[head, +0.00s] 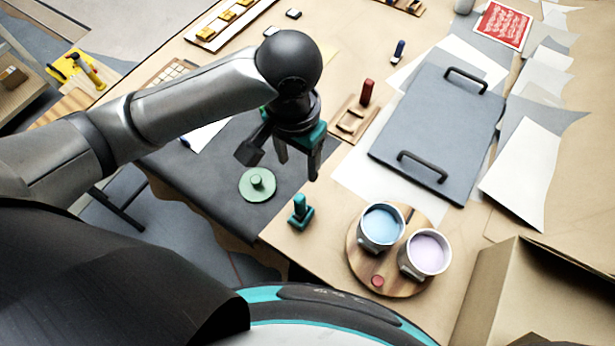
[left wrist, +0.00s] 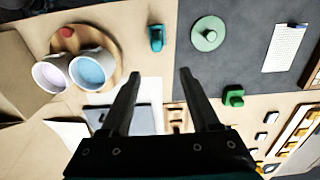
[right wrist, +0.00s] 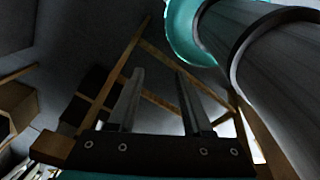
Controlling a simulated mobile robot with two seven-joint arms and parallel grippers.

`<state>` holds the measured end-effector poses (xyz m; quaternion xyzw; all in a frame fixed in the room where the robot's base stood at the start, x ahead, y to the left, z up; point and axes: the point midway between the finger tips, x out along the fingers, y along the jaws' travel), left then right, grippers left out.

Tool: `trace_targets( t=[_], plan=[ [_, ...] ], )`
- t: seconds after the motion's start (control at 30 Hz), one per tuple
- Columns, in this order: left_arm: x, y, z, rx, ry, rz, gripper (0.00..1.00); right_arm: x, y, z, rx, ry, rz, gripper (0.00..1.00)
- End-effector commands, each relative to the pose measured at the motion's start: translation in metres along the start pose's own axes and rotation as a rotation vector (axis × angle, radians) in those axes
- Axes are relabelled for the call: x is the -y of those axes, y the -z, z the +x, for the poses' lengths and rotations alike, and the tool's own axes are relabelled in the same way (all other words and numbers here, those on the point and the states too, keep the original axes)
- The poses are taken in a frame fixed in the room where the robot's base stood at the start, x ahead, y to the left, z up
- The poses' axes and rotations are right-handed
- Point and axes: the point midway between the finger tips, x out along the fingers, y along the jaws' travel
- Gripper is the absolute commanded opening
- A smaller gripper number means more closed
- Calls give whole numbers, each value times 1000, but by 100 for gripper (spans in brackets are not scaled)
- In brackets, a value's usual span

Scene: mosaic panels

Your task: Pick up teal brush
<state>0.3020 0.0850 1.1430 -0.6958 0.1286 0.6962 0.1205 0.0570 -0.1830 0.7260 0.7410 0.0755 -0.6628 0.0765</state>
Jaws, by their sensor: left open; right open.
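The teal brush (head: 300,212), a small block with an upright handle, stands on the tan tabletop beside the dark mat. It also shows in the left wrist view (left wrist: 156,38), beyond the fingertips and roughly in line with the gap between them. My left gripper (head: 298,167) is open and empty, pointing down above the table, a little beyond the brush in the head view; they are apart. My right gripper (right wrist: 159,74) is open and empty, seen only in the right wrist view, away from the tabletop objects.
A round green disc with a knob (head: 257,185) lies on the dark mat (head: 212,166). A round wooden board (head: 358,262) holds blue and lilac paint cups close to the brush. A grey board with two handles (head: 436,125) lies behind. A green handled block (left wrist: 233,97) shows in the left wrist view.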

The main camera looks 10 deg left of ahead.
Motion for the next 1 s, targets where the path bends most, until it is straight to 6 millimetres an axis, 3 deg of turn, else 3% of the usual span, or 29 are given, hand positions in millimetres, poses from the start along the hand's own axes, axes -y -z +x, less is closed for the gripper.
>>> trace_targets(
  t=[0.13,0.3,0.43,0.6,0.8,1.0],
  plan=[
    [4,-2,8,15,11,-9,62,-2,7,2,-11,-3,0,50],
    [3,-3,42,17,10,-10,62,0,-23,4,33,0,0,50],
    [3,-3,70,14,11,-8,62,1,-36,6,54,2,0,50],
    [3,-2,94,11,9,-7,62,0,-30,9,44,0,0,50],
    [1,-3,105,10,9,-5,62,-2,-15,10,19,-3,1,50],
    [-5,-10,134,11,9,-6,62,-2,-14,10,17,-4,1,50]
  ],
)
